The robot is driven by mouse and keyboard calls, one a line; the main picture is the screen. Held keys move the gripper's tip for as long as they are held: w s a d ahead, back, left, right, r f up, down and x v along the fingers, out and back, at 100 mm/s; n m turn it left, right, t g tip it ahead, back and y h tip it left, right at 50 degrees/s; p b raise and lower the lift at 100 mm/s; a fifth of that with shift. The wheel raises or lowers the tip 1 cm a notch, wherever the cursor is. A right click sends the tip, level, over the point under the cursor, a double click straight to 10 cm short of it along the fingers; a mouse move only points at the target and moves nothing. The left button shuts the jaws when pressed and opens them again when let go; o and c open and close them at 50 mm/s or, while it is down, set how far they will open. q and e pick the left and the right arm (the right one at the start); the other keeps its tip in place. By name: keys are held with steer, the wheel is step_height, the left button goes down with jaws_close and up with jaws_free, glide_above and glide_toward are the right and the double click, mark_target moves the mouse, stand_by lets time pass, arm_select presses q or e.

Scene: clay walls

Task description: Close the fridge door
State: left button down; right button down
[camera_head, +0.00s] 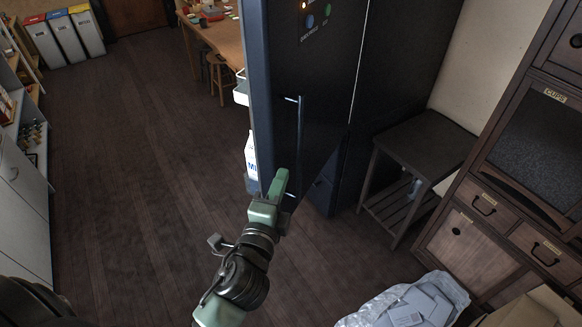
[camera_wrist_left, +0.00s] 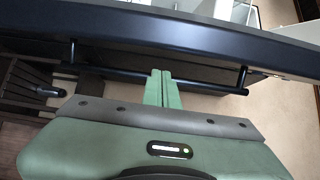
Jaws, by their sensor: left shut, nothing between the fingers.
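The dark blue fridge door (camera_head: 325,90) stands open in the head view, its outer face with the bar handle (camera_head: 299,140) toward the right. A milk carton (camera_head: 251,155) and white door bins show on its inner side. The dark fridge body (camera_head: 400,70) is behind it to the right. My left gripper (camera_head: 281,183) is shut and empty at the lower part of the door, near the handle's lower end. In the left wrist view its closed fingers (camera_wrist_left: 162,88) overlap the handle bar (camera_wrist_left: 120,75); contact cannot be told. My right gripper is not in view.
A dark side table (camera_head: 425,145) stands right of the fridge. A wooden cabinet (camera_head: 500,215) and a bag of papers (camera_head: 415,300) are at the lower right. The wooden floor (camera_head: 140,150) left of the door is clear. A table (camera_head: 215,40) stands behind.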

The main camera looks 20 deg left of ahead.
mark_target(291, 153)
arm_select(q)
steer(key=w, duration=0.3)
steer(key=w+p, duration=0.1)
steer(key=w, duration=0.2)
steer(key=w+p, duration=0.1)
steer(key=w, duration=0.2)
steer(key=shift+w+a, duration=0.1)
steer(key=shift+a, duration=0.2)
steer(key=shift+a, duration=0.1)
